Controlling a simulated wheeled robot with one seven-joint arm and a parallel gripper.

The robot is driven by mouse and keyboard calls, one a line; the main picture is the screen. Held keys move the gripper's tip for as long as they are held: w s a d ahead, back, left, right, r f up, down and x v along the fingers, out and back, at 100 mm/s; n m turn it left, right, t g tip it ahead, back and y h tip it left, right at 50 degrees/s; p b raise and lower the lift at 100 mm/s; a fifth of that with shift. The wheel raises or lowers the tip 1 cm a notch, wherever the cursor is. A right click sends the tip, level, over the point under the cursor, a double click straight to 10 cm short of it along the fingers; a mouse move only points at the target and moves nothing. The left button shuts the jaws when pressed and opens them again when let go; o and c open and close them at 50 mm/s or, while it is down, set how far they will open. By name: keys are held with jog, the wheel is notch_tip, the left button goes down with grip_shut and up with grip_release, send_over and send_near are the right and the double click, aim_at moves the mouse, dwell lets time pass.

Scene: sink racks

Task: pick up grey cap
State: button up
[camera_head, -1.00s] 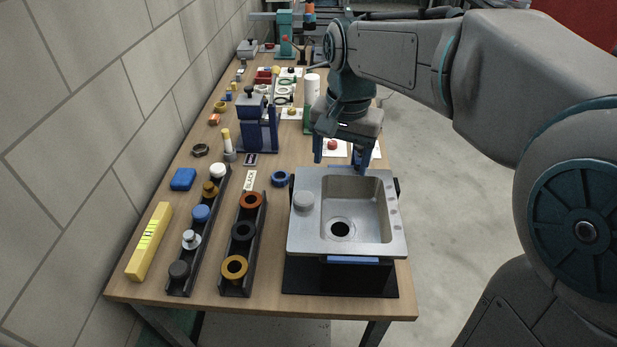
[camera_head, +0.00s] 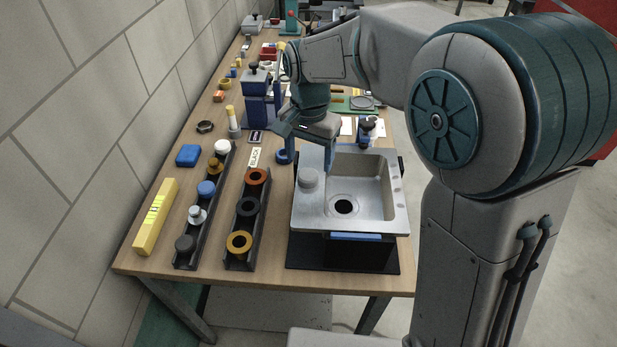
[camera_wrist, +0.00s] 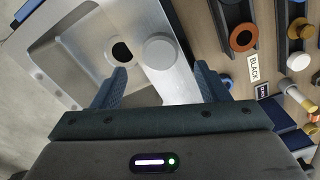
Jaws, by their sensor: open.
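The round light grey cap (camera_head: 308,179) sits on the left deck of the metal sink (camera_head: 317,219), left of the basin with its dark drain hole. My gripper (camera_head: 304,152) is over the sink's back left edge, behind the cap. In the wrist view my gripper (camera_wrist: 162,78) is open and empty. There the grey cap (camera_wrist: 158,52) appears in the gap between the fingers, just past their tips. The fingers do not appear to touch it.
A second black rack (camera_head: 238,264) holds orange, black and yellow rings. A blue ring (camera_head: 283,156) lies close to the sink's back left corner. The yellow level (camera_head: 156,216) and blue block (camera_head: 188,155) lie farther left. A blue-grey stand (camera_head: 262,105) rises behind.

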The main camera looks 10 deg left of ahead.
aim_at(308, 174)
jog(key=f, duration=0.4)
jog(key=shift+s+a+f+p, duration=0.1)
jog(key=shift+s+f+p, duration=0.1)
jog(key=shift+f+p, duration=0.15)
jog(key=c, duration=1.1)
jog(key=shift+o, duration=0.2)
